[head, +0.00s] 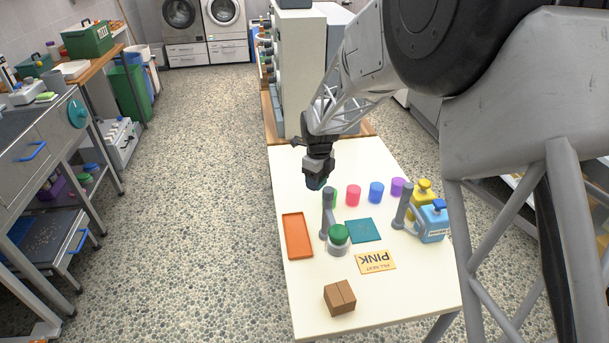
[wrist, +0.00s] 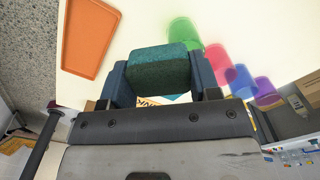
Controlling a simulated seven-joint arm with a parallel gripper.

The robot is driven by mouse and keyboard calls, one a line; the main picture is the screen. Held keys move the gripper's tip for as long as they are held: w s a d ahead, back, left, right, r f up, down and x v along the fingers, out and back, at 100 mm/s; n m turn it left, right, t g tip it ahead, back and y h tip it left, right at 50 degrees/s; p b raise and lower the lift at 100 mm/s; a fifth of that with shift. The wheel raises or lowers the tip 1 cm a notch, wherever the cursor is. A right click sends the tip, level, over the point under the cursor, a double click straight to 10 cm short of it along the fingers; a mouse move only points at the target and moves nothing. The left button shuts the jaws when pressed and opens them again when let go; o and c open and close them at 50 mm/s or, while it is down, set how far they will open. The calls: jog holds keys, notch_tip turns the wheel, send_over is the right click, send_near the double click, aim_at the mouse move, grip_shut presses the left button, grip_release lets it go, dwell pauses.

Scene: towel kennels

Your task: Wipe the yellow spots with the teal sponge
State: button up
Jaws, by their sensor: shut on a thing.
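The teal sponge (wrist: 160,68) is a dark teal block held between the two fingers of my gripper (wrist: 161,80) in the wrist view. In the head view my gripper (head: 318,172) is above the far left part of the cream table (head: 350,160), pointing down. The sponge (head: 316,184) shows there as a small dark block at the fingertips, and it looks held above the table. I cannot make out any yellow spots on the table in either view.
Green, pink (head: 353,195), blue (head: 376,192) and purple (head: 398,187) cups stand right of my gripper. Nearer are an orange tray (head: 288,238), a teal mat (head: 363,231), a green-topped jar (head: 338,236), yellow and blue bottles (head: 433,222), a PINK card (head: 375,262) and a brown box (head: 339,297).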

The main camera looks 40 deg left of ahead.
jog(key=w+d+f, duration=0.1)
jog(key=w+d, duration=0.1)
jog(key=d, duration=1.2)
jog(key=shift+d, duration=0.2)
jog(key=shift+f, duration=0.1)
jog(key=shift+f, duration=0.15)
